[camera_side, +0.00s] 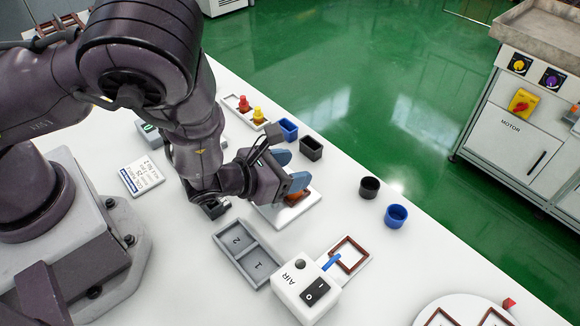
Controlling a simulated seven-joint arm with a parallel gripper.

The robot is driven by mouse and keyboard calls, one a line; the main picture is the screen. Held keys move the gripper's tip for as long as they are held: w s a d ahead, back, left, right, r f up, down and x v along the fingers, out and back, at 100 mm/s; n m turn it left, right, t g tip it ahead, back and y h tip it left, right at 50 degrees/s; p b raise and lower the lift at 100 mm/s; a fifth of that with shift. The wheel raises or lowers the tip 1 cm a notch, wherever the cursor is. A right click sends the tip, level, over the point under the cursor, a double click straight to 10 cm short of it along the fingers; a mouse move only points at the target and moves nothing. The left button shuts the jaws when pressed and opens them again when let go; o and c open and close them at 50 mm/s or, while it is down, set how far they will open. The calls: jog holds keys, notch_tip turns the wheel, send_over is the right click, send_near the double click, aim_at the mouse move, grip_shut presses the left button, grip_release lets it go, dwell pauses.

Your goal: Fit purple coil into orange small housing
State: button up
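My gripper (291,170) is low over a white plate (272,214) near the middle of the table. Its two blue fingertips are apart, and I see nothing held between them. A small orange-brown piece (299,197) shows on the plate right beside the near fingertip. It may be the orange small housing, but the gripper covers part of it. I cannot make out a purple coil anywhere; the arm hides part of the table.
A grey two-compartment tray (228,256) marked 1 and 2 and a white AIR switch box (302,287) stand in front. Round black (369,188) and blue (396,215) cups stand right. Square blue (288,129) and black (311,148) cups stand behind.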

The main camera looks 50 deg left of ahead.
jog(key=shift+r, duration=0.1)
dwell(0.4)
notch_tip(320, 180, up, 7)
dwell(0.4)
